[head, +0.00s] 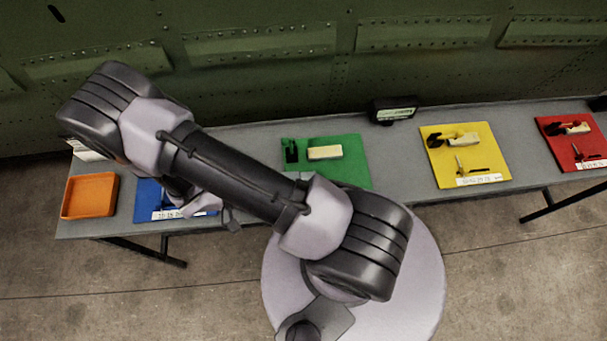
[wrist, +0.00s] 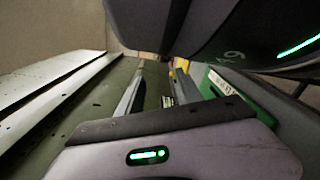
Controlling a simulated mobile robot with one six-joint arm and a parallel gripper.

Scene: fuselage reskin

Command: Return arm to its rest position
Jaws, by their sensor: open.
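My arm stretches across the head view from the lower middle to the upper left, over the grey bench (head: 400,150). My gripper shows in the wrist view (wrist: 160,82). Its two fingers are apart, with nothing seen between them. In the head view the gripper is mostly hidden behind my arm, around the blue mat (head: 146,203), which is itself largely covered. The gripper's height above the bench is hard to tell. A dark rounded part of my arm fills the top right of the wrist view.
An orange tray (head: 90,195) sits at the bench's left end. Green (head: 352,172), yellow (head: 440,172) and red (head: 585,155) mats hold tools and blocks. A small black display (head: 394,110) stands at the back edge. The riveted green fuselage (head: 270,70) rises behind the bench.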

